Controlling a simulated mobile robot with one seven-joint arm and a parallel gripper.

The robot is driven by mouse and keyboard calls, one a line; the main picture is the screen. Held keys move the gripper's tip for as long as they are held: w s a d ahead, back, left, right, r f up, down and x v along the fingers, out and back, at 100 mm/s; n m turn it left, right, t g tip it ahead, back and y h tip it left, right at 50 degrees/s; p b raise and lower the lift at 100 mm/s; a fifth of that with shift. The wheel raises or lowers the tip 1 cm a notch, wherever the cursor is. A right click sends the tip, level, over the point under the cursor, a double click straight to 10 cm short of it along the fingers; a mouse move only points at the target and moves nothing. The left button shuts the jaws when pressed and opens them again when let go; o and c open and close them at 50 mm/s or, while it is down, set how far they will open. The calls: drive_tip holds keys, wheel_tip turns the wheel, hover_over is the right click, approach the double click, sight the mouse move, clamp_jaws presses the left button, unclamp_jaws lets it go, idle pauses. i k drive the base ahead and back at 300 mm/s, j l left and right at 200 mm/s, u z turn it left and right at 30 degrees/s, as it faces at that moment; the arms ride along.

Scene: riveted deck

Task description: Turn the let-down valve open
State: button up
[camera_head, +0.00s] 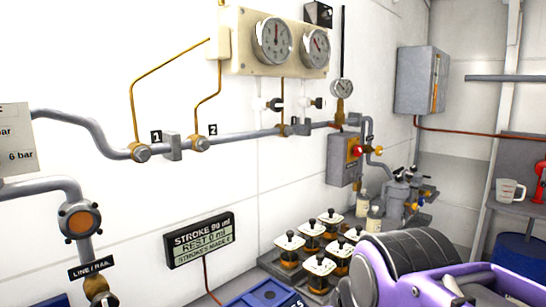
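No label marks the let-down valve, so I cannot tell which fitting it is. Small white fittings with black knobs (317,103) are below the two dial gauges. Blue and yellow handled fittings (427,192) are on the grey vessel assembly (397,204) at right. The handles are too small to read as open or shut. A purple and dark part of my arm fills the lower right; my gripper's fingers do not show.
Two dial gauges (272,41) hang above the grey pipe (240,135). A stroke display (199,240) is on the wall. A grey cabinet (422,80) and shelves with a measuring jug (508,191) are at right.

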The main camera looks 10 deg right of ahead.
sight(379, 151)
drive_tip(key=z, duration=0.75)
drive_tip(key=i+l+z, duration=0.45)
drive_tip(key=i+z, duration=0.55)
drive_tip(key=i, duration=0.9)
drive_tip(key=i+l+u, duration=0.15)
drive_tip(key=i+u, duration=0.25)
drive_tip(key=i+l+u, duration=0.25)
drive_tip(key=i+u, duration=0.2)
drive_tip(key=i+l+u, duration=0.15)
drive_tip(key=u, duration=0.25)
drive_tip(key=i+l+u, duration=0.15)
drive_tip(key=u, duration=0.25)
drive_tip(key=l+u, duration=0.25)
drive_tip(key=u, duration=0.15)
drive_tip(key=i+l+u, duration=0.15)
drive_tip(key=u, duration=0.25)
drive_tip(key=l+u, duration=0.4)
